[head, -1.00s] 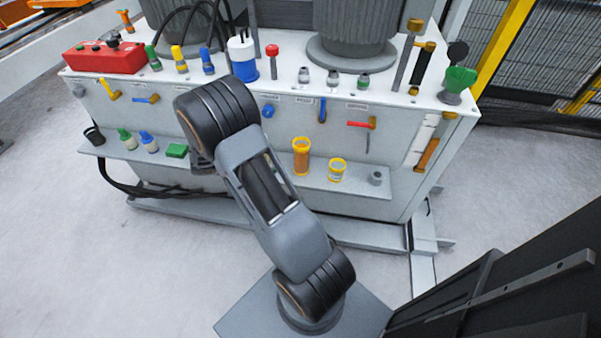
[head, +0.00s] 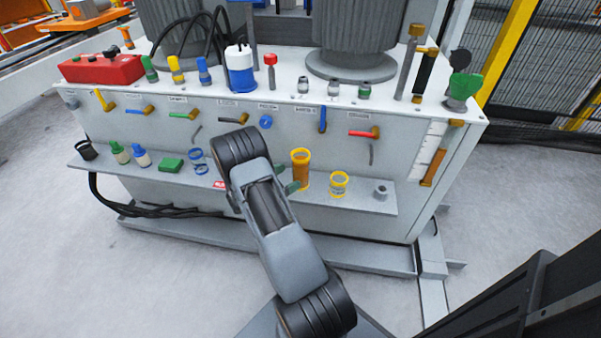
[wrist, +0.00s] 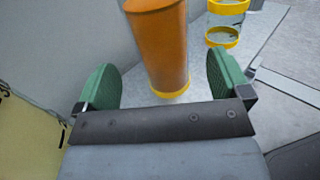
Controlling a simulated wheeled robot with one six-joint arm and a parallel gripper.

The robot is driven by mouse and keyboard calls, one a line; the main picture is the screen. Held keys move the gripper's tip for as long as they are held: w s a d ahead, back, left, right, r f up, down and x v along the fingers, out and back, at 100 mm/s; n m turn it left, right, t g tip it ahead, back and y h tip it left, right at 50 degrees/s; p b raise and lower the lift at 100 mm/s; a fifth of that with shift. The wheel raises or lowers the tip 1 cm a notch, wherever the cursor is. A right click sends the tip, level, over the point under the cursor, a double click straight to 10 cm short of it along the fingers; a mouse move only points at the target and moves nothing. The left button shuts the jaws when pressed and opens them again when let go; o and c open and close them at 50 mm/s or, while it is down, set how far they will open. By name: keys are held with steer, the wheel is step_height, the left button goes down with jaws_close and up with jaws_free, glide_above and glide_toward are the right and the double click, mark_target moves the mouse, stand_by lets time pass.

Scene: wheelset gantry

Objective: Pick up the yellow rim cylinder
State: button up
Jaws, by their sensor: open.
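Two yellow-rimmed cylinders stand upright on the front shelf. One is an orange-bodied cylinder (head: 301,172) with yellow ends. The other is a shorter cylinder (head: 338,185) with yellow rings and a pale or clear middle, just to its right. My gripper (head: 286,178) is open, its green fingertips just left of the orange cylinder. In the wrist view, the orange cylinder (wrist: 160,48) shows between and beyond the fingertips of my gripper (wrist: 164,80). The shorter cylinder (wrist: 222,38) is beyond the right fingertip, its top cut off. Nothing is held.
The shelf (head: 365,203) also holds a grey ring-shaped part (head: 381,191) on the right. Blue rings (head: 198,162), a green block (head: 171,164) and small bottles (head: 140,157) stand left. Valve handles, including a red one (head: 362,133), stick out from the cabinet face above the shelf.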

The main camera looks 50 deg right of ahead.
mark_target(294, 176)
steer(key=x, duration=0.2)
steer(key=b+x, duration=0.1)
steer(key=x, duration=0.2)
steer(key=shift+s+f, duration=0.2)
steer(key=shift+d+r+b, duration=0.1)
steer(key=shift+d+b, duration=0.2)
steer(key=shift+d, duration=0.05)
steer(key=shift+c, duration=0.3)
steer(key=c, duration=1)
steer(key=shift+c, duration=0.8)
